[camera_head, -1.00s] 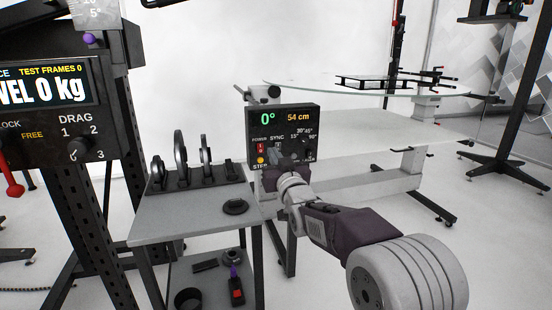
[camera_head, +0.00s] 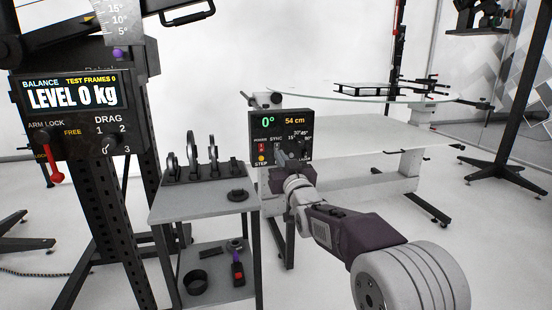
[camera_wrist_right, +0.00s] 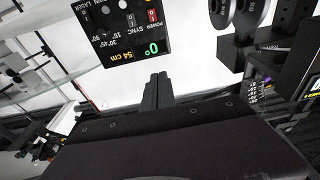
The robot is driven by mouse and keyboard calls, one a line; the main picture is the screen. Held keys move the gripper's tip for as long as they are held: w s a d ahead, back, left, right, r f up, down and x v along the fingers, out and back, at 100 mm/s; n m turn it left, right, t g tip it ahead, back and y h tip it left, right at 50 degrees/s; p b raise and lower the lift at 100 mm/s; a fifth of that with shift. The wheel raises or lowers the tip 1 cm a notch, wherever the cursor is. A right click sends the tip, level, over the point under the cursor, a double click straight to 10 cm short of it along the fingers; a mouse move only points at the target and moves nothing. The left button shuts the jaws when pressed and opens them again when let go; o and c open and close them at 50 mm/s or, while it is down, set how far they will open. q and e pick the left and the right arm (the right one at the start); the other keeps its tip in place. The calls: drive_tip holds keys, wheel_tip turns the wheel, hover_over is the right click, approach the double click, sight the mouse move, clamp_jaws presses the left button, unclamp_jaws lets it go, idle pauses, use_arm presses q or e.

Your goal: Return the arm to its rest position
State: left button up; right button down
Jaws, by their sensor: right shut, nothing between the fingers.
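My right gripper (camera_head: 283,166) is in front of the turntable's control box (camera_head: 281,137), which reads 0° and 54 cm. In the right wrist view the gripper's fingers (camera_wrist_right: 157,90) are together with nothing between them. The control box (camera_wrist_right: 125,40) appears turned over there, above and left of the fingers, with a gap between. In the head view my forearm reaches in from the lower right and hides the lower part of the box. My left gripper is not in view.
A small grey side table (camera_head: 200,202) stands left of the box, with a rack of upright discs (camera_head: 196,165) and a black disc (camera_head: 238,195). A balance display (camera_head: 70,95) reads LEVEL 0 kg at far left. The glass turntable top (camera_head: 350,97) is behind.

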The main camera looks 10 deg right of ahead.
drive_tip(key=s+d+f+g+p, duration=0.1)
drive_tip(key=s+f+g+p, duration=0.2)
drive_tip(key=s+f+g, duration=0.95)
drive_tip(key=s+f+g+p, duration=0.4)
drive_tip(key=s+f+g, duration=0.1)
drive_tip(key=s+f, duration=1.5)
drive_tip(key=s+r+p, duration=0.1)
drive_tip(key=r+p, duration=1.7)
drive_tip(key=r, duration=0.2)
drive_tip(key=s+r+g+p, duration=0.1)
drive_tip(key=s+r+p, duration=0.1)
drive_tip(key=r+p, duration=1.7)
drive_tip(key=shift+s+d+r+m+h+p, duration=0.15)
drive_tip(key=shift+s+r+m+h+p, duration=0.2)
drive_tip(key=shift+r, duration=0.25)
drive_tip(key=shift+w, duration=0.1)
